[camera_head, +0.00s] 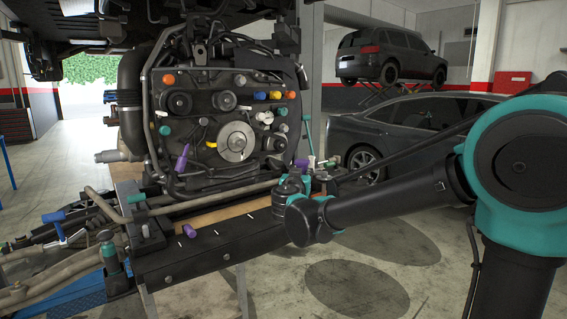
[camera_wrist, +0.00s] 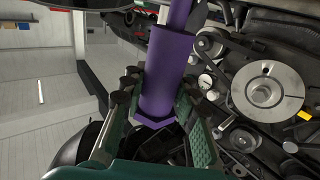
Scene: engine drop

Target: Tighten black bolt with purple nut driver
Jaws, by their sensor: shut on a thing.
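My gripper (camera_wrist: 158,92) is shut on the purple nut driver (camera_wrist: 168,65) in the wrist view. The thick purple handle sits between the teal fingers, and a narrower purple part runs out of the top of the view. In the head view my gripper (camera_head: 306,180) is in front of the right lower side of the engine (camera_head: 215,115), with a small purple piece (camera_head: 302,163) beside it that seems to be part of the driver. I cannot make out the black bolt for certain among the dark engine parts. The driver's tip is not visible.
A silver pulley (camera_head: 236,143) is on the engine front, with coloured caps around it. Other purple pieces are on the engine (camera_head: 182,157) and the black beam (camera_head: 190,230). A teal tool (camera_head: 109,250) stands front left.

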